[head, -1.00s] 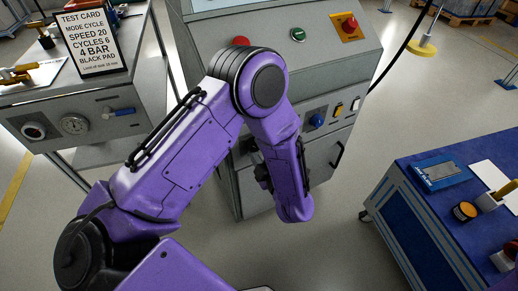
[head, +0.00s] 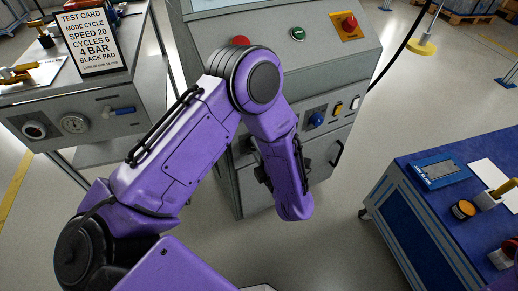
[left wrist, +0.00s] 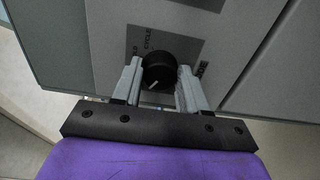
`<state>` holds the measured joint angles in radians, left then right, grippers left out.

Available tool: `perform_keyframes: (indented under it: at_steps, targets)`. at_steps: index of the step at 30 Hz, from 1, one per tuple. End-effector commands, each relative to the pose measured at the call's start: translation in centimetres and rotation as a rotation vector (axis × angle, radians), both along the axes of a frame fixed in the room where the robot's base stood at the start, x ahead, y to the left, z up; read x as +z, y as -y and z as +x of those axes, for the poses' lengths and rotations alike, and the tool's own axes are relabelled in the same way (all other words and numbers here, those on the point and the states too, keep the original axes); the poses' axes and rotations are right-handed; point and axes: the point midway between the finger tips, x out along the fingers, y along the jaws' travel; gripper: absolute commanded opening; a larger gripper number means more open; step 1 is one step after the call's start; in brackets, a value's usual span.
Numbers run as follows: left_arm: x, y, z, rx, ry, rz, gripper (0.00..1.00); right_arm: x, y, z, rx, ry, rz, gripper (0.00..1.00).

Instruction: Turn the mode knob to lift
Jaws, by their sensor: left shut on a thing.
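The mode knob (left wrist: 158,70) is a round black knob with a white pointer line, on a dark label plate (left wrist: 190,42) in the left wrist view. The pointer line points down and to the left in that view. The word CYCLE stands above the knob; other lettering around it is too small to read surely. My left gripper (left wrist: 160,84) has one pale finger on each side of the knob and is shut on it. In the head view my purple left arm hides the knob and most of the gripper. My right gripper is not in view.
The grey machine cabinet (head: 270,45) carries red and green buttons, a blue knob (head: 317,119) and a handle. A test card (head: 88,42) reading MODE CYCLE stands on the left bench. A blue-topped cart (head: 415,205) is at right, with clear floor between.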

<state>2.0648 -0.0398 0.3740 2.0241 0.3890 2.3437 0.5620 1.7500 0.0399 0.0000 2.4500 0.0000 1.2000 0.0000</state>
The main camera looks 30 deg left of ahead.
Motion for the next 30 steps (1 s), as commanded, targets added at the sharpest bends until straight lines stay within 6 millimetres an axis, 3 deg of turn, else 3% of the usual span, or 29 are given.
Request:
perform_keyframes:
  at_steps: [7,8,10,20,30]
  targets:
    - [-0.2,0.1,-0.1,0.000,-0.005,-0.001,0.12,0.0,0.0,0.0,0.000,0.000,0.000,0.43]
    - [-0.2,0.1,-0.1,0.000,-0.005,-0.001,0.46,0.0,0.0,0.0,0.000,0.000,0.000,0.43]
    - [-0.1,0.0,-0.1,0.000,-0.005,-0.001,0.68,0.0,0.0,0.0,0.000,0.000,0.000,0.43]
    - [0.0,0.3,-0.2,-0.002,-0.002,0.000,0.68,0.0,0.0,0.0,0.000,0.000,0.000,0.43]
    - [0.0,6.7,-3.6,-0.005,-0.002,0.000,0.68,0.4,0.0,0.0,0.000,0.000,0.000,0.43]
